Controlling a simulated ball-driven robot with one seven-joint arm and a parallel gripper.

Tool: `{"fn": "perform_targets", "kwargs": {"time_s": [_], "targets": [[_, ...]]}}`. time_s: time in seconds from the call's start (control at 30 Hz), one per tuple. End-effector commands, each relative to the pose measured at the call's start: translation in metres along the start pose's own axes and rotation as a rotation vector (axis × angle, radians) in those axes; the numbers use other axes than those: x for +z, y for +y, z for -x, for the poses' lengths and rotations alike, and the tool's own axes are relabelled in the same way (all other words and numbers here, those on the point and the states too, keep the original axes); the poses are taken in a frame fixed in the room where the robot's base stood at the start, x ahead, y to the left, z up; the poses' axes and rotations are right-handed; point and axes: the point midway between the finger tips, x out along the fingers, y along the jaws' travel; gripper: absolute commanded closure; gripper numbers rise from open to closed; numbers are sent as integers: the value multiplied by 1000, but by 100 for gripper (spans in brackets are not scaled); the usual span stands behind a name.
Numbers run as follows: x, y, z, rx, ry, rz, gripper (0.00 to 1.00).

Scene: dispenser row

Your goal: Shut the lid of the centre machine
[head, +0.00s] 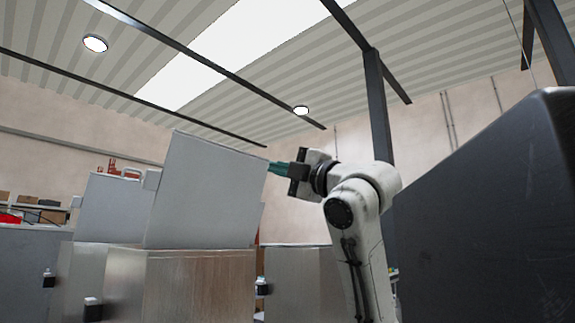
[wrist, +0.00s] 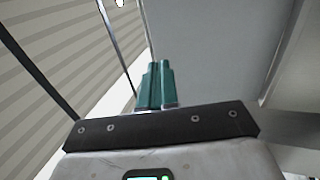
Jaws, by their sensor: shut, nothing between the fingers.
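Grey box-shaped machines stand in a row in the head view. The large near machine (head: 180,287) has its flat grey lid (head: 205,190) raised and leaning back; I take it for the centre one, though I cannot be sure. My gripper (head: 276,168) is at the lid's upper right edge, its teal fingers pointing left at it. Whether they touch it or pass behind it I cannot tell. In the wrist view the fingers (wrist: 156,86) are shut together with nothing between them, beside a broad grey panel (wrist: 210,55) that looks like the lid.
Another machine with a raised lid (head: 113,208) stands behind to the left. A lower grey machine (head: 302,280) stands to the right, partly behind my arm. A shelf with boxes (head: 40,214) is at the far left. A dark post (head: 378,110) rises behind my arm.

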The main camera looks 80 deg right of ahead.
Motion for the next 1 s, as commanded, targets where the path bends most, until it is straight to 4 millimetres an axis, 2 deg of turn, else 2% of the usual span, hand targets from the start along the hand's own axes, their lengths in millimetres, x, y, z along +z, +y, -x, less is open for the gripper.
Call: {"fn": "perform_targets", "kwargs": {"time_s": [0.03, 0.2, 0.4, 0.6, 1.0], "targets": [[0, 4, -12, -3, 1, -3, 100], [0, 3, -46, -3, 0, -4, 100], [0, 3, -76, -2, -1, -2, 100], [1, 1, -89, -1, -1, -3, 100], [0, 0, -90, 0, -1, -2, 100]]}}
